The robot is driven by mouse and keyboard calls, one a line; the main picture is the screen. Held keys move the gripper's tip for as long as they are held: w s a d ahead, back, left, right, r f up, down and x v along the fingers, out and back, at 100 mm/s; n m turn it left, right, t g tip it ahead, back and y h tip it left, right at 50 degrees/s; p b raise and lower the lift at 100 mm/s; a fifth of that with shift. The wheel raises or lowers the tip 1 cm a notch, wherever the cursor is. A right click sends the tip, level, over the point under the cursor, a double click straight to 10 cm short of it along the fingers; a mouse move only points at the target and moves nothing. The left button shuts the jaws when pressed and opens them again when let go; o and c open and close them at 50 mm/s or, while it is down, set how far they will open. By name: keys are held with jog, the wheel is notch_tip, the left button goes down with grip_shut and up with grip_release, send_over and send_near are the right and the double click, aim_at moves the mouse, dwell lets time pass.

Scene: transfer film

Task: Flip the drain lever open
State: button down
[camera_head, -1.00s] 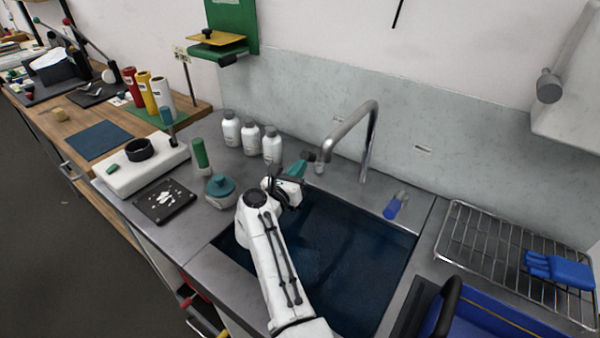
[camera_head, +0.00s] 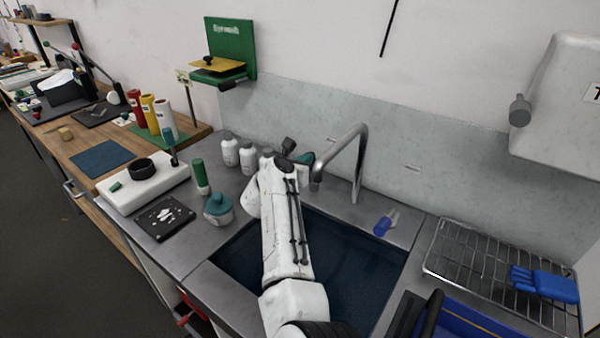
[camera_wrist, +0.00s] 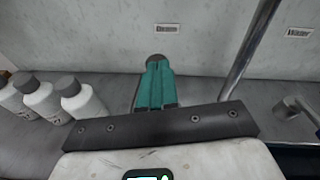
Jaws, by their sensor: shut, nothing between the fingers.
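The sink basin (camera_head: 345,262) is dark blue. My gripper (camera_head: 306,158) is left of the faucet spout, partly hidden by my arm. I see nothing held, and cannot tell whether the tips touch anything.
The faucet (camera_head: 358,165) rises close right of my gripper. White bottles (camera_head: 230,150) stand to the left, also in the wrist view (camera_wrist: 40,98). A teal-lidded jar (camera_head: 217,208) stands on the left counter. A wire rack (camera_head: 480,262) with a blue glove (camera_head: 545,283) is at the right.

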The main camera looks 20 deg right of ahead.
jog(key=shift+w+d+r+b, duration=0.35)
jog(key=shift+w+d, duration=0.1)
jog(key=shift+d, duration=0.2)
jog(key=shift+w+d+r+b, duration=0.3)
jog(key=shift+w+d, duration=0.15)
jog(key=shift+d, duration=0.15)
jog(key=shift+d+r, duration=0.1)
jog(key=shift+r, duration=0.1)
